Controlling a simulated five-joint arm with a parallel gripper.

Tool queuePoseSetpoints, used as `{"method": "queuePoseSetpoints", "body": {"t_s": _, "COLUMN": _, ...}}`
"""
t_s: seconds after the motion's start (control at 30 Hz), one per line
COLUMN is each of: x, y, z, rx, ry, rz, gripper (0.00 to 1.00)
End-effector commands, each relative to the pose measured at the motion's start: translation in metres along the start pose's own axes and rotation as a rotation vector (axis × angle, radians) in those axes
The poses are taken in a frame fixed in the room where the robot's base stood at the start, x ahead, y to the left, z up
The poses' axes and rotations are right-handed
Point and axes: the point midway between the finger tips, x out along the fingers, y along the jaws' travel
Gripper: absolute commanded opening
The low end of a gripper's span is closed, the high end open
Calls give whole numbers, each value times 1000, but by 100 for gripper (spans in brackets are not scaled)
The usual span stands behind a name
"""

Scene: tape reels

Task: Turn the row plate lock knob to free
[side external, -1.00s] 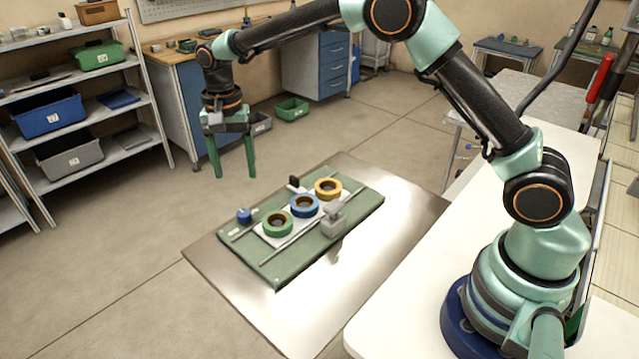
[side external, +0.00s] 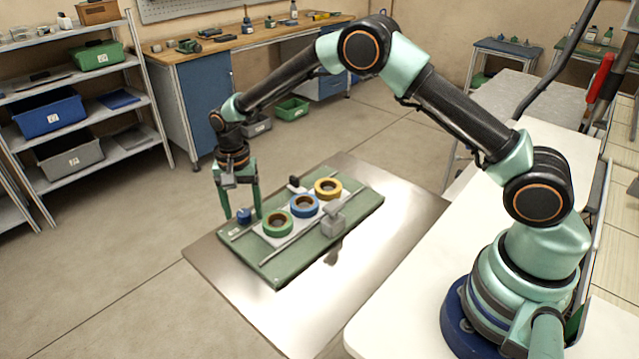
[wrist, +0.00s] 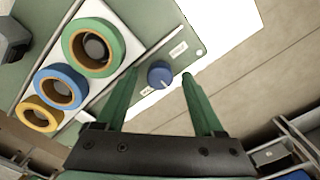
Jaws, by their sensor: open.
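The blue lock knob (side external: 244,215) stands at the left corner of the green board (side external: 272,272). In the wrist view the knob (wrist: 160,74) has a white pointer mark and lies between two small labels, too small to read. My gripper (side external: 242,220) is open above the knob, its green fingers pointing down. In the wrist view the fingertips (wrist: 160,73) appear on either side of the knob with gaps; I cannot tell whether they are down to its height. The row plate (wrist: 66,55) carries green (wrist: 115,40), blue (wrist: 42,88) and yellow (wrist: 24,115) tape reels.
A grey block (side external: 333,222) stands on the board's right side, and a black handle (side external: 294,182) shows behind the reels. Thin rails run along the row plate. The metal sheet (side external: 345,275) around the board is clear.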

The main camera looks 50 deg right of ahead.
Motion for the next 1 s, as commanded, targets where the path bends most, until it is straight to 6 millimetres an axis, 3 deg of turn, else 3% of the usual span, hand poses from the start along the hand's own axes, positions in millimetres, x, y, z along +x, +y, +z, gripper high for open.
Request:
{"method": "queuePoseSetpoints", "body": {"t_s": 0.07, "x": 0, "y": 0, "z": 0, "rx": 0, "ry": 0, "rz": 0, "gripper": 70}}
{"method": "queuePoseSetpoints", "body": {"t_s": 0.2, "x": 0, "y": 0, "z": 0, "rx": 0, "ry": 0, "rz": 0, "gripper": 16}}
{"method": "queuePoseSetpoints", "body": {"t_s": 0.23, "x": 0, "y": 0, "z": 0, "rx": 0, "ry": 0, "rz": 0, "gripper": 5}}
{"method": "queuePoseSetpoints", "body": {"t_s": 0.27, "x": 0, "y": 0, "z": 0, "rx": 0, "ry": 0, "rz": 0, "gripper": 0}}
{"method": "queuePoseSetpoints", "body": {"t_s": 0.67, "x": -1, "y": 0, "z": 0, "rx": -63, "ry": 0, "rz": 0, "gripper": 0}}
{"method": "queuePoseSetpoints", "body": {"t_s": 1.0, "x": -1, "y": 0, "z": 0, "rx": -317, "ry": 0, "rz": 0, "gripper": 0}}
